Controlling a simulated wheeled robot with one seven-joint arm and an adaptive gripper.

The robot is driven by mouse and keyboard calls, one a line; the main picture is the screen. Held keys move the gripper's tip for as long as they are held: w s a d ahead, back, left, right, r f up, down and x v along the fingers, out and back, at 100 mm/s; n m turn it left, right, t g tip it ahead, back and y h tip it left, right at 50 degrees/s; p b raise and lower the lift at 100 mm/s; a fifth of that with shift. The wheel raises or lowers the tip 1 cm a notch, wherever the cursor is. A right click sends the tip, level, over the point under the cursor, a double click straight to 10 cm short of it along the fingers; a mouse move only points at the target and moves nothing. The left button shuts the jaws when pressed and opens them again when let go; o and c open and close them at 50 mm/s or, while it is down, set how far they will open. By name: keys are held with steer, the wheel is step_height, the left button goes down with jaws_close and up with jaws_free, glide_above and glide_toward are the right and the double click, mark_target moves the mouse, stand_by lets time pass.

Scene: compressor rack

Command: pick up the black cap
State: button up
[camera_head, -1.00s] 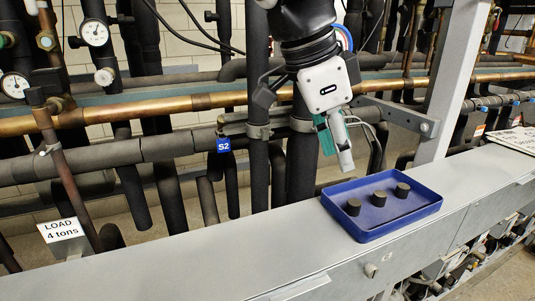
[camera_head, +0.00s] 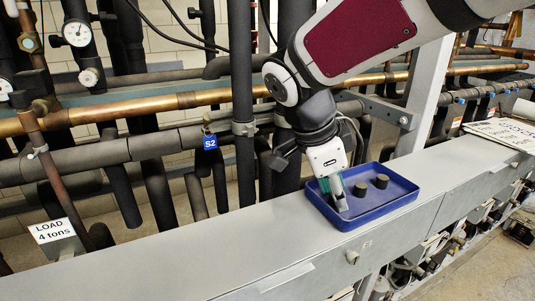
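A blue tray (camera_head: 385,210) sits on the grey ledge. Two dark, short cylindrical caps stand upright in it, a middle cap (camera_head: 360,189) and a right cap (camera_head: 382,181). My gripper (camera_head: 340,203) points down into the left end of the tray, its fingertips low near the tray floor. The place of the leftmost cap is covered by my gripper, so that cap cannot be seen. I cannot tell whether the fingers are around it, or whether they are open or shut.
The grey ledge (camera_head: 200,262) is clear left of the tray. Vertical black pipes (camera_head: 243,110) and a copper pipe (camera_head: 220,95) run behind it. A pale upright post (camera_head: 428,95) stands behind the tray's right side. A white sign (camera_head: 500,132) lies at the right.

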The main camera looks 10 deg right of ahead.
steer(key=c, duration=0.5)
steer(key=shift+r, duration=0.1)
